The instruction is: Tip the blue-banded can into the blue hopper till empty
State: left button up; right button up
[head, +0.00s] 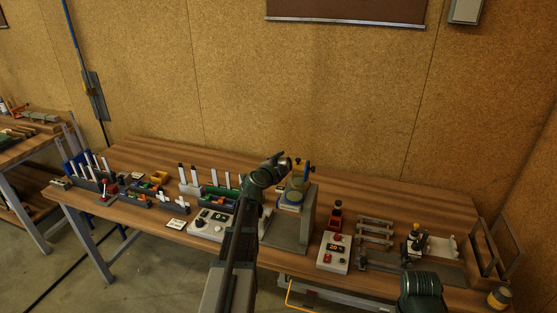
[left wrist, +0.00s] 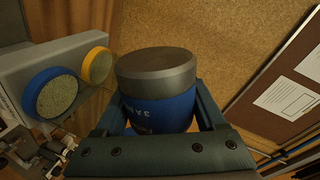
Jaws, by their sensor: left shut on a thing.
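The blue-banded can (left wrist: 158,95) is between the fingers of my left gripper (left wrist: 160,128) in the left wrist view. It has a grey end and a blue body with pale lettering; the gripper is shut on it. The blue hopper (left wrist: 30,82) is a blue-rimmed round mouth on a grey block, left of the can and apart from it in this view. Grainy stuff shows inside its rim. In the head view my left gripper (head: 281,162) is up beside the grey stand. My right gripper is not in view; only a green part of that arm shows at lower right.
A yellow-rimmed mouth (left wrist: 97,66) sits beside the blue one. The grey stand (head: 305,222) is mid-bench. A button box (head: 334,252) and metal racks (head: 374,240) stand to its right. Bins and white posts (head: 190,178) stand to the left. The bench's back strip is clear.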

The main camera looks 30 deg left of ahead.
pick_arm(q)
jog(key=shift+d+r+m+y, duration=0.35)
jog(key=shift+r+m+y, duration=0.1)
jog(key=shift+m, duration=0.35)
jog(key=m, duration=0.1)
jog(key=r+m+y+p, duration=0.1)
jog(key=m, duration=0.1)
jog(key=m+y+p, duration=0.1)
jog(key=m, duration=0.1)
jog(key=shift+a+r+g, duration=0.3)
jog(key=shift+a+r, duration=0.05)
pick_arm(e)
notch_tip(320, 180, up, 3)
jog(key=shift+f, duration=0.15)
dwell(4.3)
